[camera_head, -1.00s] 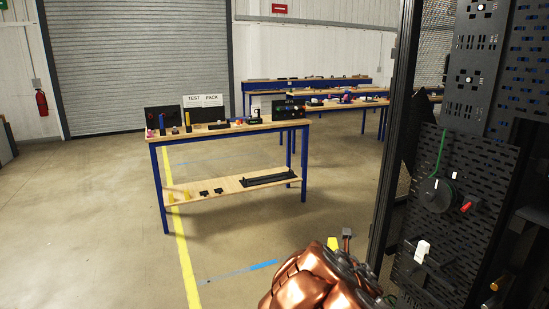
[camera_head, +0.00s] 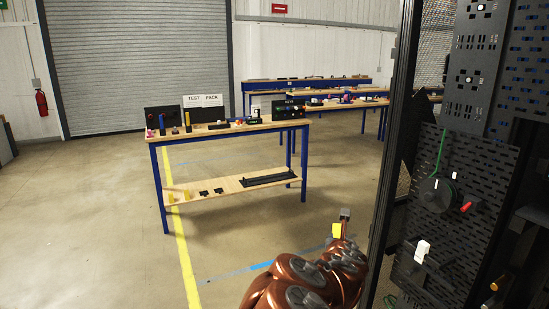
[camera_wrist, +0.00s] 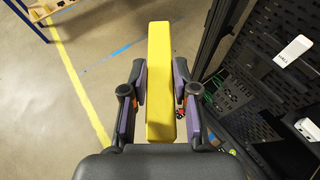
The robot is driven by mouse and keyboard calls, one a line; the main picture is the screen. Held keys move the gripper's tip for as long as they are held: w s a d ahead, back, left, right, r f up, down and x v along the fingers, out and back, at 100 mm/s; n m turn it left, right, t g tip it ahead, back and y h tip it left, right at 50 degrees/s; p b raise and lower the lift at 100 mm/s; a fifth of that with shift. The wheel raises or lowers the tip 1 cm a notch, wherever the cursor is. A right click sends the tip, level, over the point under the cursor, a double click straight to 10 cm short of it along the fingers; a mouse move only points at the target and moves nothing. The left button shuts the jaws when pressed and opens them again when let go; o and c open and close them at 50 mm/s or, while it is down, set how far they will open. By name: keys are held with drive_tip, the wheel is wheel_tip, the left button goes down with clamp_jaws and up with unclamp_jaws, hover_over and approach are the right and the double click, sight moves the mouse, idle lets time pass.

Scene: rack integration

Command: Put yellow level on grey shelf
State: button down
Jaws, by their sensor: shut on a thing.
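The yellow level (camera_wrist: 160,85) is a long yellow bar held lengthwise between the fingers of my gripper (camera_wrist: 160,92) in the wrist view. The fingers close on it from both sides, and its far end reaches beyond the fingertips. In the head view a small yellow part of the level (camera_head: 336,230) shows beside my gripper (camera_head: 341,222), just left of the rack's front post. My copper-coloured arm hides part of the view there. The level is above the floor. I cannot pick out the grey shelf clearly in either view.
A dark rack with perforated panels (camera_head: 458,215) stands close on the right; its post (camera_head: 392,130) is near my gripper. A white device (camera_head: 422,251) sits on a panel. A wooden-topped bench (camera_head: 230,130) stands further left. The floor between is clear.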

drive_tip(key=shift+m+h, duration=0.5)
drive_tip(key=shift+h, duration=0.1)
drive_tip(key=r, duration=0.2)
drive_tip(key=s+r, duration=0.1)
drive_tip(key=r, duration=0.1)
drive_tip(key=shift+d+r, duration=0.1)
drive_tip(key=shift+d, duration=0.1)
drive_tip(key=shift+s+d+r, duration=0.15)
drive_tip(key=shift+r, duration=0.15)
